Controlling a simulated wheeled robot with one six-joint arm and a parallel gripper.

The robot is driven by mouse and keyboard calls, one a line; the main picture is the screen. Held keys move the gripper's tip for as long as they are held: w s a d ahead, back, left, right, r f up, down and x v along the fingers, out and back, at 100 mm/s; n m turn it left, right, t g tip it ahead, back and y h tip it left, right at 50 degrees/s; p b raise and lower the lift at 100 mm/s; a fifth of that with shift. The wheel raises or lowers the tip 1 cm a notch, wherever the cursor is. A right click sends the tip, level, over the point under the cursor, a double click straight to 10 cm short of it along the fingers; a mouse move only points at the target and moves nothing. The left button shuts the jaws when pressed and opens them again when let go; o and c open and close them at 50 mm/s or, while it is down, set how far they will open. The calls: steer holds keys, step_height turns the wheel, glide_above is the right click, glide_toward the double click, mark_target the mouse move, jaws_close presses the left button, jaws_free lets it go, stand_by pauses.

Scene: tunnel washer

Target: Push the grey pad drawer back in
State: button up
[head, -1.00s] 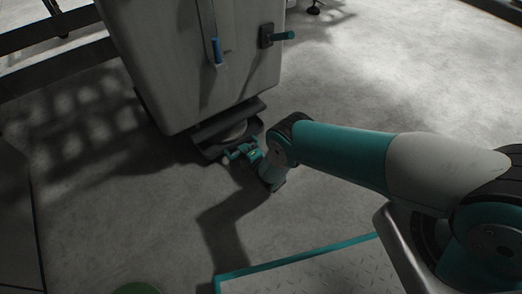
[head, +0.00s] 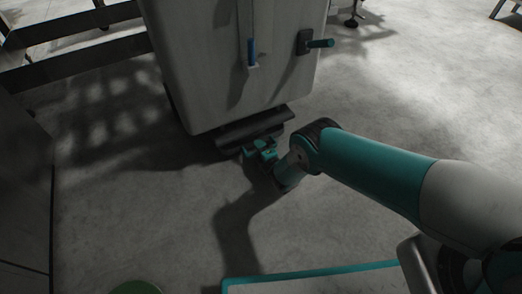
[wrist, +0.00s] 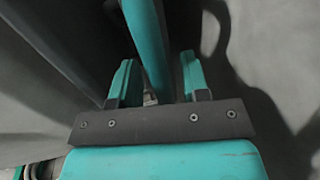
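The pad drawer (head: 232,139) is a dark, low drawer under the pale machine body (head: 215,85). Its front sticks out a little below the body's lower edge, and my gripper hides part of it. My gripper (head: 261,149) is down at the drawer's front, close against it. In the wrist view, the two teal fingers of my gripper (wrist: 157,82) stand apart. A teal bar (wrist: 150,45) runs between and beyond them, apparently the drawer's handle. I cannot tell whether the fingers touch it.
A blue-handled lever (head: 251,53) and a teal-tipped handle (head: 320,43) are on the machine's face. Dark rails (head: 85,50) stand at the left back. A teal-edged plate (head: 310,273) lies in front.

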steer(key=shift+d, duration=0.15)
steer(key=shift+s, duration=0.1)
steer(key=shift+s+d+r+p, duration=0.2)
steer(key=shift+s+p, duration=0.1)
steer(key=shift+p, duration=0.2)
steer(key=p+v, duration=1.3)
steer(key=v, duration=0.2)
steer(key=shift+s+r+p, duration=0.1)
steer(key=shift+s+p, duration=0.25)
steer(key=shift+p, duration=0.05)
steer(key=shift+s+d, duration=0.2)
steer(key=shift+s, duration=0.15)
